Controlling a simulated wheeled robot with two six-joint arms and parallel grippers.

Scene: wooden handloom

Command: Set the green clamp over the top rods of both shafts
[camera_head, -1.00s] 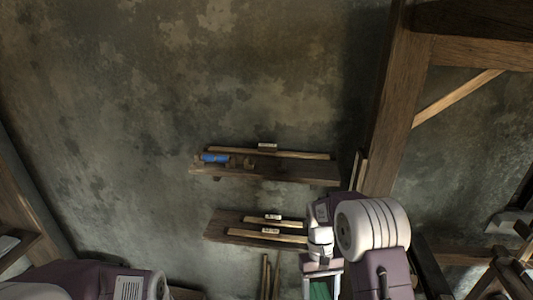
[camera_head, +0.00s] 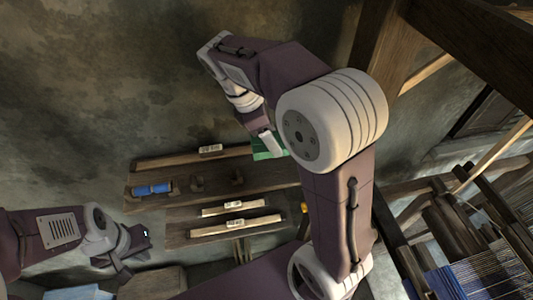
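The green clamp (camera_head: 268,149) is at the fingers of my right gripper (camera_head: 266,145), in front of the upper wall shelf. Only part of the clamp shows; my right arm covers the rest. The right gripper appears shut on it. My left gripper (camera_head: 128,256) is at the lower left, dark, with its fingers spread and nothing seen between them. The loom (camera_head: 470,225) stands at the right, with blue cloth (camera_head: 475,280) and pale threads. I cannot make out the two shafts' top rods clearly. The clamp is well away from the loom.
The upper wall shelf (camera_head: 225,180) carries blue rolls (camera_head: 152,189) and a labelled wooden strip. The lower shelf (camera_head: 185,236) carries more labelled strips. A thick timber post (camera_head: 385,50) rises behind my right arm. A box (camera_head: 152,281) is near my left gripper.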

